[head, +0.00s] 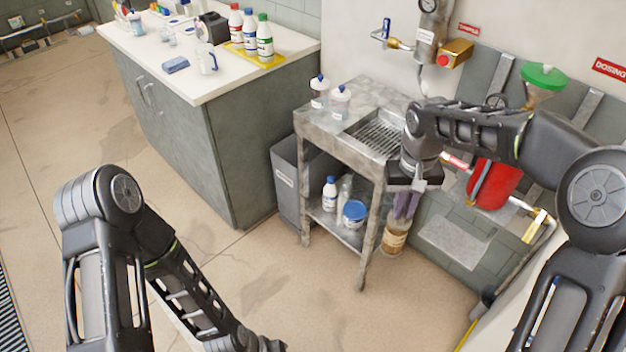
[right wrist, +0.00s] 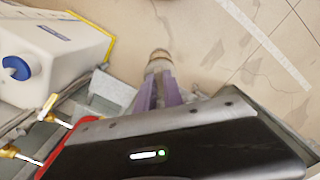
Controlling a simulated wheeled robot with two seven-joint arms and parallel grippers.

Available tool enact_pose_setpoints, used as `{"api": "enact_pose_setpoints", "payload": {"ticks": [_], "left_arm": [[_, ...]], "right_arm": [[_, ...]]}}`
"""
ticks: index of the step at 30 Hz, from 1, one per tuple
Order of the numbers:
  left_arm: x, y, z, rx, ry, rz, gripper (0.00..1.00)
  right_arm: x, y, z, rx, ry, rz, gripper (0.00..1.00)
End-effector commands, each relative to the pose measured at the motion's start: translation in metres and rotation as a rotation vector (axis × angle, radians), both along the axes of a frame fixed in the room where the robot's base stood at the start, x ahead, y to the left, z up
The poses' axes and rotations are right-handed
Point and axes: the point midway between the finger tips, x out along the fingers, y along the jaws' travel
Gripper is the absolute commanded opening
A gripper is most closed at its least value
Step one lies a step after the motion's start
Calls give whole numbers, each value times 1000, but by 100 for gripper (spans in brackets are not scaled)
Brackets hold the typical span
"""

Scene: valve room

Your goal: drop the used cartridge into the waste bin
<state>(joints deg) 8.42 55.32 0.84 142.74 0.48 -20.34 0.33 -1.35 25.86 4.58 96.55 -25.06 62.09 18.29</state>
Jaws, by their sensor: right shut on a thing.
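The used cartridge (head: 396,240) is a brownish cylinder hanging below my right gripper (head: 401,217), to the right of the steel table. The gripper points down and its purple fingers are shut on the cartridge's upper part. In the right wrist view the cartridge (right wrist: 158,60) shows between the fingertips, over the floor. The waste bin (head: 287,185) appears to be the tall grey bin with a label, standing left of the steel table; the table partly covers it and its inside is hardly visible. My left arm runs off the bottom edge, its gripper out of sight.
The steel table (head: 315,128) with bottles and a lower shelf stands between cartridge and grey bin. A grey cabinet (head: 215,160) with a white top is left of the bin. A red container (head: 494,185) and pipes are at right. The floor in front is clear.

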Motion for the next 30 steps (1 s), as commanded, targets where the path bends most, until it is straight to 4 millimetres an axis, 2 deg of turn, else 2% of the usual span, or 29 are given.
{"api": "enact_pose_setpoints", "payload": {"ticks": [15,19,23,30], "left_arm": [[0,0,0,0,0,1,33],[0,0,0,0,0,1,33],[0,0,0,0,0,1,33],[0,0,0,0,0,1,33]], "right_arm": [[0,0,1,1,-1,1,0],[-1,0,-6,-1,0,0,0],[-4,1,-32,-4,4,1,0],[-24,1,-109,-6,5,2,0]]}}
